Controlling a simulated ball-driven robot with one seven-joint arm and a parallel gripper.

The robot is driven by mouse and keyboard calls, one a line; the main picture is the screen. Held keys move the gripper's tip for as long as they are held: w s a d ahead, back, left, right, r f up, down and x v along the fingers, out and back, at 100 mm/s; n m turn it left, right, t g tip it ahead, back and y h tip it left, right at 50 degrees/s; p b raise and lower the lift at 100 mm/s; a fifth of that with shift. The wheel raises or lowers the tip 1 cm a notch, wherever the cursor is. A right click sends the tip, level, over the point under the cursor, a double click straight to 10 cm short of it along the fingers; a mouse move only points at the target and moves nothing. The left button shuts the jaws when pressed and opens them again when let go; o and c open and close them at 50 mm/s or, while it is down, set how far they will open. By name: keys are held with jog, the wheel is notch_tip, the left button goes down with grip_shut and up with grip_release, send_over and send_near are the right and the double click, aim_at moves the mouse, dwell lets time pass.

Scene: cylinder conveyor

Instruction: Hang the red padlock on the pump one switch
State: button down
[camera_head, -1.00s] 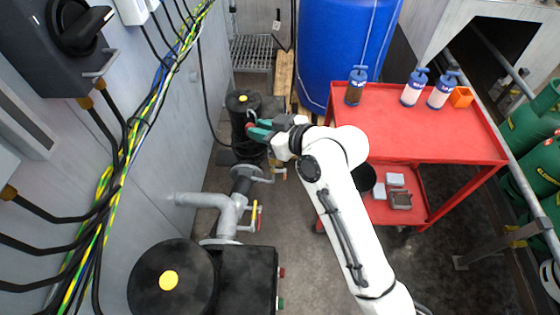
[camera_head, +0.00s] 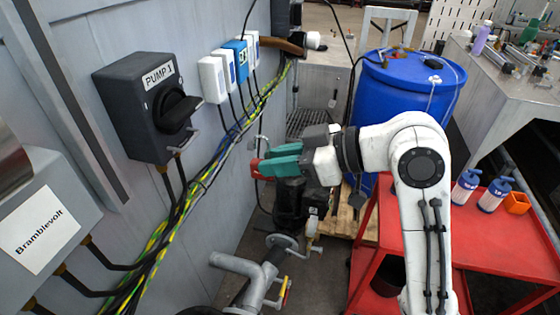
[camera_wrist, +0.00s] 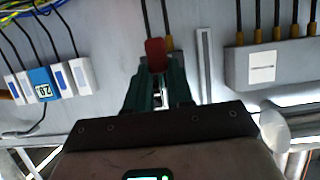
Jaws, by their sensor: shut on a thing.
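The pump one switch (camera_head: 135,110) is a dark grey box on the left wall in the head view. It has a "PUMP 1" label, a black rotary handle (camera_head: 178,112) and a small metal loop beside the handle. My gripper (camera_head: 268,166) has green fingers shut on the red padlock (camera_head: 257,168). The padlock's red body sticks out at the fingertips, with a thin grey shackle above it. The gripper is right of and below the switch, clear of it.
White and blue wall boxes (camera_head: 237,66) hang right of the switch, with cables along the wall. A grey Brambevolt-type cabinet (camera_head: 45,215) is at the left. Pipes and valves (camera_head: 262,275) stand below my gripper. A blue barrel (camera_head: 405,95) and red cart (camera_head: 440,240) are at the right.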

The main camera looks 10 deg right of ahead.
jog(key=w+a, duration=0.5)
jog(key=a, duration=0.3)
jog(key=shift+a, duration=0.3)
dwell(0.5)
jog(key=shift+w+a+p, duration=0.15)
jog(key=shift+a+p, duration=0.1)
jog(key=shift+p, duration=0.05)
dwell(1.0)
jog(key=shift+w+a, duration=0.2)
jog(key=shift+a, duration=0.1)
jog(key=shift+w+a, duration=0.3)
jog(key=shift+a, duration=0.3)
jog(key=shift+w+a, duration=0.2)
jog(key=shift+a, duration=0.05)
jog(key=shift+w+a+r, duration=0.1)
jog(key=shift+w+a, duration=0.05)
jog(key=shift+a, duration=0.1)
